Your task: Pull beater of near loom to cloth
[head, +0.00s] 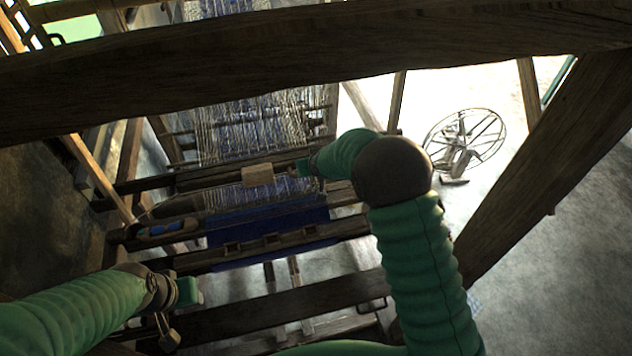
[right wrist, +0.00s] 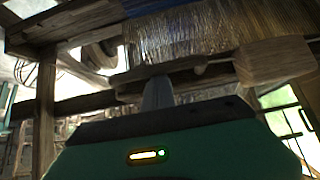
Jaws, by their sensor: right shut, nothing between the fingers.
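The near loom's beater (head: 215,177) is a dark wooden bar crossing the warp threads (head: 262,120), with a pale wooden block (head: 258,174) on it. Blue cloth (head: 270,218) lies on the near side of the beater. My right gripper (head: 296,168) is at the bar just right of the block, small and partly hidden by my arm. In the right wrist view its fingers (right wrist: 158,92) are shut and empty, below a wooden bar, with the block (right wrist: 272,62) to the right. My left gripper (head: 190,291) is at the lower left, apart from the beater; its jaws are unclear.
A thick frame beam (head: 300,62) crosses the upper head view, and a slanted post (head: 550,165) stands at right. The cloth-side beam (head: 275,241) lies nearer me. A spinning wheel (head: 468,140) stands on the bright floor, with open floor at right.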

